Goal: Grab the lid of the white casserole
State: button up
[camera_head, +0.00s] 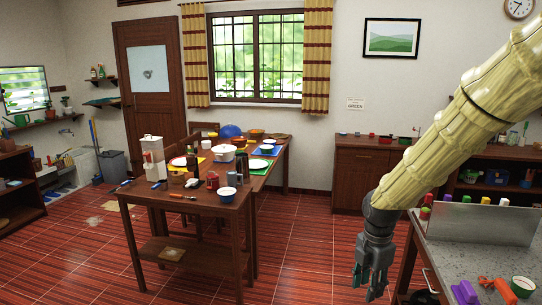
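A white casserole (224,153) with its white lid stands on the far wooden table, among plates and bowls. It is small in the view, and I cannot make out the lid's handle clearly. My gripper (367,284) hangs pointing down at the lower right, well to the right of and nearer than the casserole. Its fingers look apart, with nothing between them. It is beside the left end of the stone counter, over the red floor.
A smaller wooden table (188,201) with a blender (154,160), mugs and a blue-and-white bowl (227,194) stands in front of the far table. The stone counter (459,262) at right holds a metal divider (482,223). Red tiled floor (305,245) is clear between.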

aim_at(224, 148)
jog(key=z, duration=0.15)
jog(key=i, duration=7.1)
jog(key=u, duration=3.4)
